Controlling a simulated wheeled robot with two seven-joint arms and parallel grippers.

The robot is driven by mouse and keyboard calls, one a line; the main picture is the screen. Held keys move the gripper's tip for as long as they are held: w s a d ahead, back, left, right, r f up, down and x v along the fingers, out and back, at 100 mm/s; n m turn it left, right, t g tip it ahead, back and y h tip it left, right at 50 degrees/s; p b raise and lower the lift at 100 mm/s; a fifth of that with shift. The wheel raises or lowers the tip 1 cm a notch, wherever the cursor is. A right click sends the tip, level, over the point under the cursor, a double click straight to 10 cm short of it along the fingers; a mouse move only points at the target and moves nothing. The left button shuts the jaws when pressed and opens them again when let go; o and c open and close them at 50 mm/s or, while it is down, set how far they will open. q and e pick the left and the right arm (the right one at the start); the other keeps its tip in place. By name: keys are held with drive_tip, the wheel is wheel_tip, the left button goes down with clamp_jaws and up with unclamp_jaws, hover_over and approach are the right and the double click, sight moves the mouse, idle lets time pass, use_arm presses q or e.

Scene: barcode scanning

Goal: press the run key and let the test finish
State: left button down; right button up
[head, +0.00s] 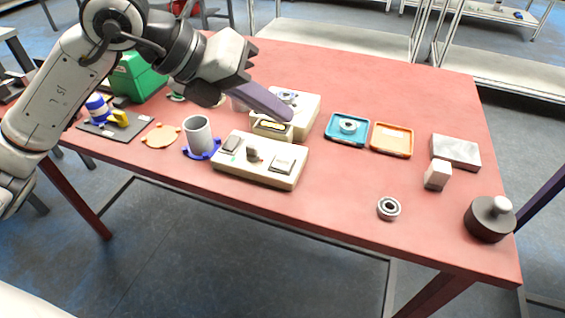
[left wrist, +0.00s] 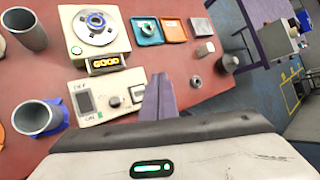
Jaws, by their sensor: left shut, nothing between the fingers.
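A cream control box (head: 250,178) stands near the table's front edge. It carries a rocker switch (head: 231,144) marked OFF and ON in the left wrist view (left wrist: 85,102), a dark knob (head: 253,154) and a flat grey key (head: 283,164). Behind it is a cream tester (head: 305,112) with a bearing on its round plate (left wrist: 96,25) and a lit yellow display (left wrist: 106,63). My left gripper (head: 289,114) is shut and empty, above the tester's front in the head view. My right gripper is out of view.
A grey cup (head: 198,135) in a blue holder stands left of the box. A teal tray (head: 347,129) with a bearing and an orange tray (head: 392,140) lie to the right. A loose bearing (head: 389,208), metal blocks and a dark weight (head: 489,220) are farther right.

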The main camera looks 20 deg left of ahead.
use_arm(q)
drive_tip(key=b, duration=0.5)
hover_over(276, 164)
wheel_tip(276, 164, down, 6)
drive_tip(key=shift+f, duration=0.25)
drive_tip(key=shift+f+b, duration=0.3)
drive_tip(key=shift+f, duration=0.25)
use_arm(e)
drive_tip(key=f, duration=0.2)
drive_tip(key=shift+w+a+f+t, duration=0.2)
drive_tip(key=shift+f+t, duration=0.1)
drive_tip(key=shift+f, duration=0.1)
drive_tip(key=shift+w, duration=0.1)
use_arm(q)
drive_tip(key=shift+f, duration=0.1)
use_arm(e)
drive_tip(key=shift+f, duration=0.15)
use_arm(q)
drive_tip(key=shift+f+b, duration=0.3)
drive_tip(key=shift+b, duration=0.1)
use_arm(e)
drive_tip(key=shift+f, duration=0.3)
